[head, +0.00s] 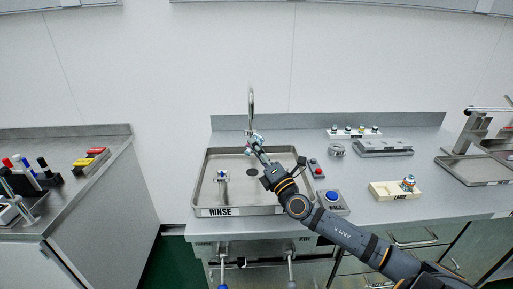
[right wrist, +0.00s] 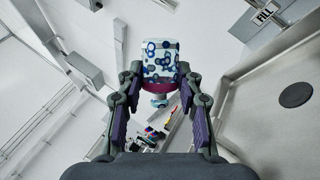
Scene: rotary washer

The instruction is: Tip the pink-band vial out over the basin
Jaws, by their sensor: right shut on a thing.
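The pink-band vial has a white body with dark blue ring spots. It shows in the right wrist view (right wrist: 160,60) with its magenta band below the body, and as a small piece in the head view (head: 256,140). My right gripper (head: 262,154) is shut on it, with a finger on each side (right wrist: 157,80). It holds the vial above the back of the basin (head: 284,209), a shallow steel tray marked RINSE. The vial looks tilted; I cannot tell the exact angle or whether anything leaves it. My left gripper is out of view.
A tall faucet (head: 251,103) rises behind the basin. A small stand (head: 222,177) is in the basin, left of the dark drain (head: 252,172). A red button (head: 318,171) and a blue button (head: 333,196) are to the right. A cream block (head: 386,194) is further right.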

